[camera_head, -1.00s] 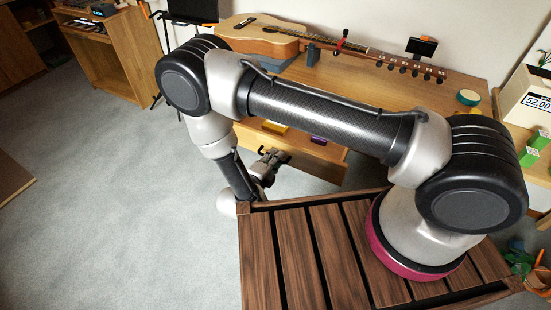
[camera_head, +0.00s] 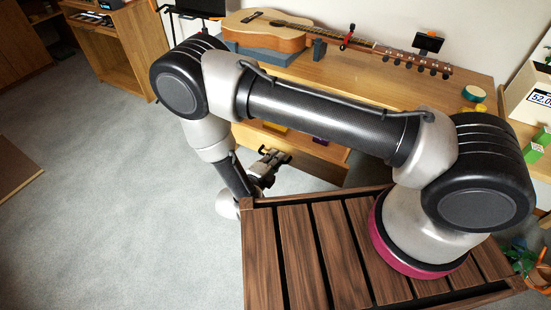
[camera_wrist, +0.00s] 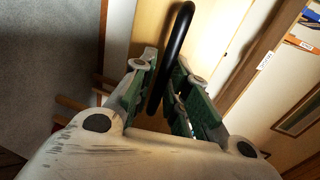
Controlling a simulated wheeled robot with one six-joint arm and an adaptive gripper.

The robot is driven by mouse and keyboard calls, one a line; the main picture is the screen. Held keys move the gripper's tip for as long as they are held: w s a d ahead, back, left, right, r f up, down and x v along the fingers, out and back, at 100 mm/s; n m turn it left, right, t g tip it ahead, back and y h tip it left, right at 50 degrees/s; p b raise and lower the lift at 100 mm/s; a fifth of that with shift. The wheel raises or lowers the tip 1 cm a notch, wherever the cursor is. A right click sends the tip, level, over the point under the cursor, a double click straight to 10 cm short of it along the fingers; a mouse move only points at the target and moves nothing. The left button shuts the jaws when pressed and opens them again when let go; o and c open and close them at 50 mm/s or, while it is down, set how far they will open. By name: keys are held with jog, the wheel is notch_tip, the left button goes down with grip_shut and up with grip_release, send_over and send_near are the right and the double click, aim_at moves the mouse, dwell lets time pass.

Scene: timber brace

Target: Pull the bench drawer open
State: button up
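The bench drawer (camera_head: 333,155) stands out from the front of the wooden bench (camera_head: 372,82), with a yellow item and a purple item showing inside. My gripper (camera_head: 272,158) is low at the drawer's front, partly hidden by my arm. The pale wood drawer front (camera_wrist: 150,32) lies behind the handle.
A guitar (camera_head: 268,35) lies on the bench top with its neck to the right. A box with a display (camera_head: 530,92) and a green box (camera_head: 537,144) stand at the right. Another wooden cabinet (camera_head: 128,50) is at the back left.

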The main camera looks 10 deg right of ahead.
aim_at(280, 148)
jog(key=shift+o, duration=0.7)
notch_tip(280, 148, up, 3)
jog(key=shift+r, duration=0.1)
jog(key=o, duration=1)
jog(key=r, duration=0.3)
jog(key=shift+w+r, duration=0.25)
jog(key=r, duration=0.3)
jog(key=shift+s+r, duration=0.3)
jog(key=shift+s, duration=0.05)
jog(key=shift+c, duration=0.3)
jog(key=shift+f, duration=0.1)
jog(key=c, duration=0.9)
jog(key=shift+c, duration=0.2)
